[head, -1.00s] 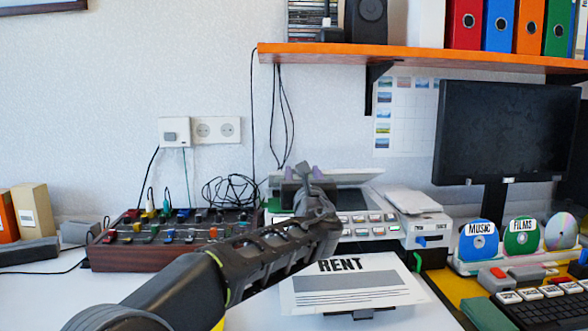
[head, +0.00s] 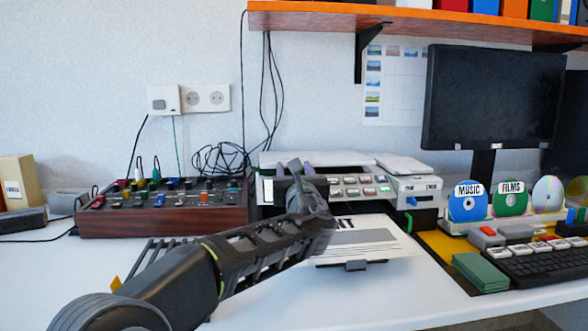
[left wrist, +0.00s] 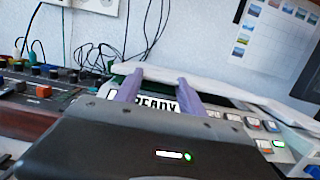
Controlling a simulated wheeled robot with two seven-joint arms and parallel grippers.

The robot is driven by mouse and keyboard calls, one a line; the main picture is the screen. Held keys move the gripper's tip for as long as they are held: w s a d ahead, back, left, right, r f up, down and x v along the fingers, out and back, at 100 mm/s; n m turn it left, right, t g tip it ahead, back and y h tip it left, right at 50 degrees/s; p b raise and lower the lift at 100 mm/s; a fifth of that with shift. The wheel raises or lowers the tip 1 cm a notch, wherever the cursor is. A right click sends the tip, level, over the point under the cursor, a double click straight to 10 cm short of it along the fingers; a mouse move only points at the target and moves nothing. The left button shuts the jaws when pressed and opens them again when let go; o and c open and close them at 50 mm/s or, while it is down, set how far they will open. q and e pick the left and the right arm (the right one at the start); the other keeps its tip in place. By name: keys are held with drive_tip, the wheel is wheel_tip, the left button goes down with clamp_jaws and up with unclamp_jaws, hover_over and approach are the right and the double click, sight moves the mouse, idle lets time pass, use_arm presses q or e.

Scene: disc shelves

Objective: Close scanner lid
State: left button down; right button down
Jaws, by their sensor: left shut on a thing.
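The scanner (head: 352,187) is a white machine with several lit buttons on its front panel. Its pale lid (head: 330,158) lies low and almost flat over the top, and the glass is hidden. In the left wrist view the lid (left wrist: 225,86) is a white slab with a dark strip under its front edge. My left gripper (head: 296,168) is at the lid's left front edge. Its purple fingers (left wrist: 161,78) reach to that edge and are shut on the lid; the exact contact is hard to see. A READY display shows between them. My right gripper is not in view.
A sheet marked RENT (head: 362,240) sticks out in front of the scanner, partly behind my arm. A mixer (head: 165,222) stands left, a monitor (head: 490,100) and disc stands right. An orange shelf (head: 420,22) hangs above.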

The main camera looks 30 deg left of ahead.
use_arm(q)
drive_tip(key=c, duration=0.9)
unclamp_jaws()
drive_tip(key=shift+w+a+f, duration=0.1)
drive_tip(key=shift+a+f, duration=0.2)
drive_tip(key=shift+f, duration=0.15)
drive_tip(key=shift+o, duration=1.1)
drive_tip(key=shift+d, duration=0.1)
drive_tip(key=shift+s+d+f, duration=0.15)
drive_tip(key=shift+s+d, duration=0.05)
drive_tip(key=r+p+v, duration=0.1)
drive_tip(key=v, duration=0.6)
drive_tip(key=shift+s+d, duration=0.2)
drive_tip(key=shift+d, duration=0.05)
